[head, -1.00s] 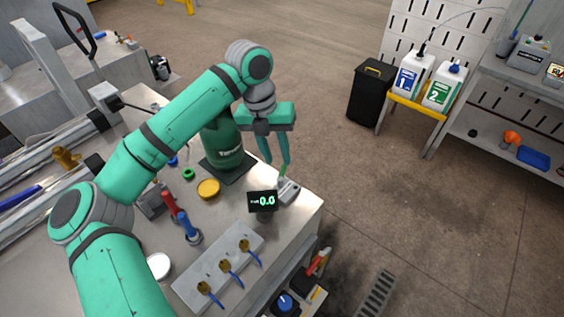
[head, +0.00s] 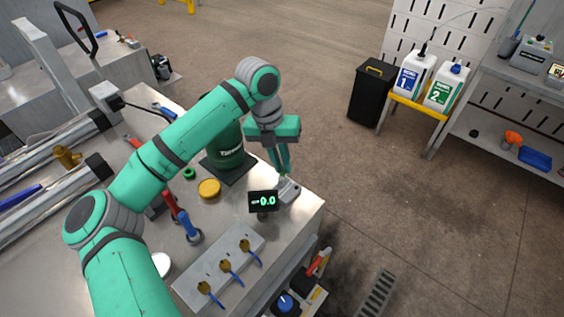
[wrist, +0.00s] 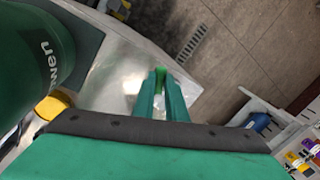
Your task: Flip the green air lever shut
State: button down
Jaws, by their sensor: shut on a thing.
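The green air lever (wrist: 160,76) shows as a bright green piece between my fingertips in the wrist view. In the head view it is mostly hidden by my fingers. It stands on a small grey valve block (head: 290,188) near the right edge of the steel bench. My gripper (head: 283,170) points down over this block and is shut on the lever. In the wrist view both fingers of my gripper (wrist: 161,85) press in close on either side of it.
A black display (head: 263,201) reading about -0.0 stands just in front of the block. A dark green cylinder (head: 224,148) stands close behind my gripper. A yellow lid (head: 209,188) and a plate with several blue-handled valves (head: 218,267) are on the bench. Open floor lies right.

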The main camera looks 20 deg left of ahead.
jog(key=m, duration=0.1)
jog(key=d+m, duration=0.1)
jog(key=m, duration=0.1)
jog(key=m+g, duration=0.1)
jog(key=m, duration=0.1)
jog(key=shift+d, duration=0.3)
jog(key=c, duration=1.8)
grip_release()
jog(key=shift+r, duration=0.1)
jog(key=v, duration=1)
jog(key=shift+r, duration=0.35)
